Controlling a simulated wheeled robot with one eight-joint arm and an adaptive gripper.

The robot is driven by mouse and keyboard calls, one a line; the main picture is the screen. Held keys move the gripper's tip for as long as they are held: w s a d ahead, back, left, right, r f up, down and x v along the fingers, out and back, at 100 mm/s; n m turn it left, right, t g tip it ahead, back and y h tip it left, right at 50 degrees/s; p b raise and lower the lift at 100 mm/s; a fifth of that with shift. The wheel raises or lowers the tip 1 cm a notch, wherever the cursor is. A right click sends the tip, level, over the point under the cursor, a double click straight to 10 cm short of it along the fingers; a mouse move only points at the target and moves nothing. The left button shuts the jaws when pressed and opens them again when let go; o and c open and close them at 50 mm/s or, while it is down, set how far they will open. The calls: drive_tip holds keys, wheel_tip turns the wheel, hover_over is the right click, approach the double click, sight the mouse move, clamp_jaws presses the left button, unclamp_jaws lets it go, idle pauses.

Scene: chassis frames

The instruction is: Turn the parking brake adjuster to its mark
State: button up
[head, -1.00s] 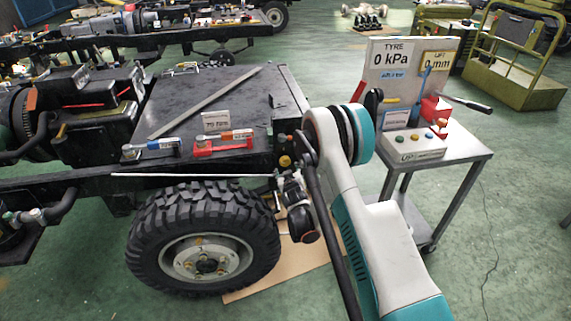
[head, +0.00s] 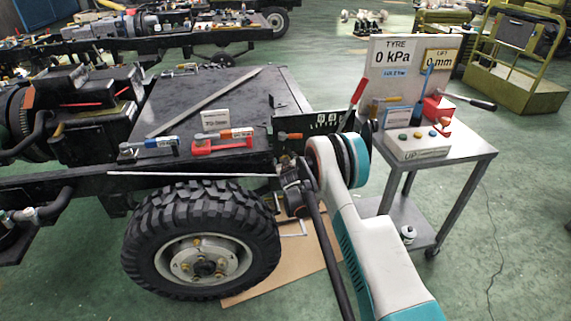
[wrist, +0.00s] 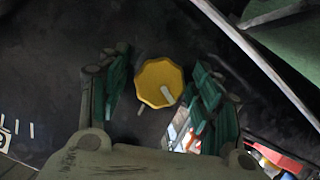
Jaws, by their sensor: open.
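In the wrist view a yellow scalloped knob (wrist: 160,83), apparently the adjuster, sits on a dark panel. A pale pointer bar lies on the knob's lower right. A short grey line (wrist: 140,109) shows on the panel just below left of the knob. My gripper (wrist: 158,88) is open, with one green-padded finger on each side of the knob and gaps between. I cannot tell how deep the fingers reach. In the head view my arm and wrist stand at the chassis corner, and the knob is hidden there.
The tyre (head: 203,240) stands left of my arm. A marked plate (head: 315,128) and a red-handled lever (head: 350,108) are behind my arm. A trolley (head: 455,155) with the TYRE display (head: 410,65) stands at right. A red tool (head: 222,142) lies on the chassis deck.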

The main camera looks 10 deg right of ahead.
drive_tip(key=c, duration=1.1)
drive_tip(key=shift+m, duration=0.3)
drive_tip(key=m+y, duration=0.3)
drive_tip(key=shift+d+m, duration=0.1)
drive_tip(key=shift+m, duration=0.2)
drive_tip(key=m+y, duration=0.2)
drive_tip(key=m, duration=0.1)
drive_tip(key=shift+m+t, duration=0.3)
drive_tip(key=shift+m, duration=0.1)
